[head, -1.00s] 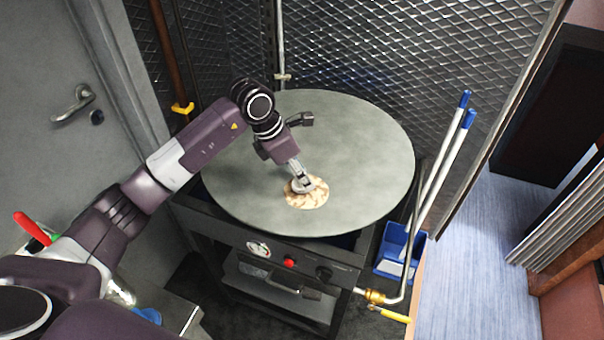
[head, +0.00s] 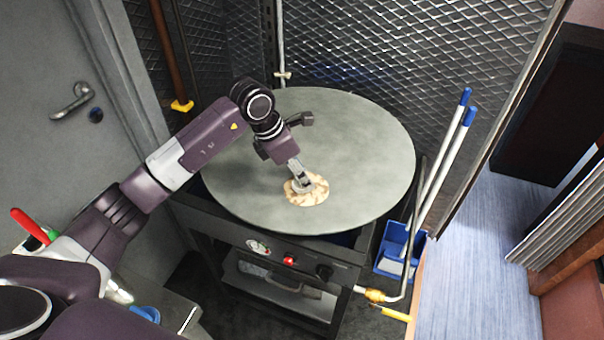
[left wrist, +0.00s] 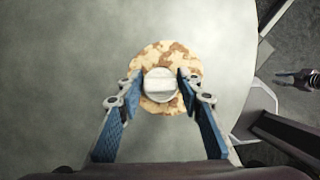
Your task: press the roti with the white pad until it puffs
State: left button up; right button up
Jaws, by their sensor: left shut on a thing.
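The roti (head: 313,197) is a round, brown-spotted flatbread lying on the large grey round griddle (head: 365,160). My left gripper (head: 302,181) points down over it and is shut on the white pad (head: 297,187). In the left wrist view, the pad (left wrist: 160,85) shows as a pale disc with a raised grip between my fingertips (left wrist: 160,88), over the middle of the roti (left wrist: 152,55). The pad appears to be on the roti, though its underside is hidden. The roti looks flat. My right gripper is not in view.
The griddle tops a dark stove with a gauge (head: 258,247) and a red knob (head: 289,258). A blue bin (head: 392,250) and blue-tipped white poles (head: 445,160) stand at its right. Wire mesh walls (head: 400,50) rise behind. The rest of the griddle is clear.

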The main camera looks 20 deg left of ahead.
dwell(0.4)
pick_arm(q)
jog(key=shift+r+p, duration=1.95)
jog(key=shift+r, duration=1.5)
jog(key=f+b, duration=0.1)
jog(key=d+f+b, duration=0.1)
jog(key=f, duration=0.1)
jog(key=f+b, duration=0.1)
jog(key=b, duration=0.1)
jog(key=shift+d+f, duration=0.35)
jog(key=shift+d+f+b, duration=0.35)
jog(key=shift+f+b, duration=0.15)
jog(key=shift+f, duration=0.15)
jog(key=shift+s+f+b, duration=0.1)
jog(key=shift+f+b, duration=0.3)
jog(key=shift+f, duration=0.1)
dwell(1.0)
